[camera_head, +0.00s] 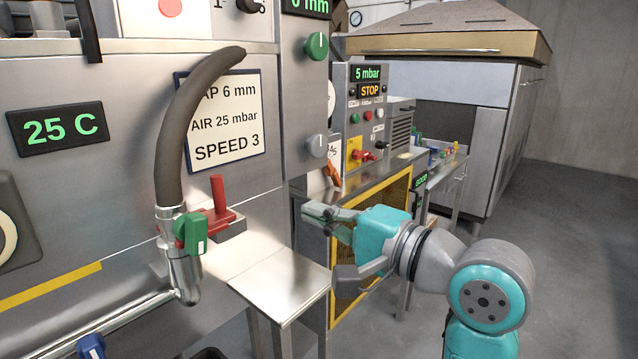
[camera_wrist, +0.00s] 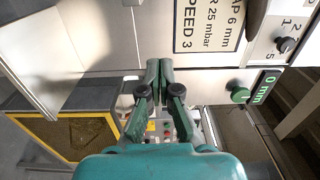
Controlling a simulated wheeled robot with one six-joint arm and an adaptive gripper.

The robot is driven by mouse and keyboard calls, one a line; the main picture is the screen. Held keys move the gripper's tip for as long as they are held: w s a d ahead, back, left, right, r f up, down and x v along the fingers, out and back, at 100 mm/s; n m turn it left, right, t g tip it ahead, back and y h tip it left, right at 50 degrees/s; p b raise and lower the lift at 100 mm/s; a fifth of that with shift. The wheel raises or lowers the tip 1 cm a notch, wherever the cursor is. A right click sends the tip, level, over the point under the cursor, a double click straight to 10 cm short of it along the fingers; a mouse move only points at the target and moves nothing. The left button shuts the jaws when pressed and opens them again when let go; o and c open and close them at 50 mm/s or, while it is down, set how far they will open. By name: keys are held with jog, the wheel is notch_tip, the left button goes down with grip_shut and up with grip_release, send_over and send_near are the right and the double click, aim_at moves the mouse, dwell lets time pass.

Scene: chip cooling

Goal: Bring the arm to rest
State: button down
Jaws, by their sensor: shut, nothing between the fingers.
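My gripper (camera_head: 312,211) is held out to the left in the head view, in front of the metal cabinet with the yellow mesh side and beside the small steel shelf (camera_head: 275,283). In the wrist view its two dark green fingers (camera_wrist: 159,72) meet at their tips, with nothing between them. My teal and grey arm is bent, standing right of the machines. Whether the fingertips are close to the cabinet top is hard to tell.
A pipe with a green-handled valve (camera_head: 190,232) and a red lever (camera_head: 218,200) are at the left. A control panel showing 5 mbar and STOP (camera_head: 370,91) stands behind my gripper. A large hooded unit (camera_head: 440,95) is at the back. Open floor (camera_head: 575,250) lies at the right.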

jog(key=s+d+f+m+t+h, duration=0.1)
jog(key=d+f+t+h, duration=0.15)
jog(key=f, duration=0.65)
jog(key=s+d+f+m+t+h, duration=0.15)
jog(key=d+f, duration=0.25)
jog(key=f, duration=0.6)
jog(key=s+d+f+t+h, duration=0.1)
jog(key=d+f+h, duration=0.2)
jog(key=f, duration=0.6)
jog(key=s+d+f+n+h, duration=0.2)
jog(key=s+d+f+h, duration=0.35)
jog(key=s+f, duration=0.65)
jog(key=s+d+f+n+h, duration=0.1)
jog(key=s+n, duration=0.3)
jog(key=s, duration=0.9)
jog(key=s+d+n+g+h, duration=0.1)
jog(key=s+d+n, duration=0.3)
jog(key=s, duration=0.9)
jog(key=shift+s+d+f, duration=0.2)
jog(key=shift+d+f, duration=0.05)
jog(key=shift+f, duration=0.15)
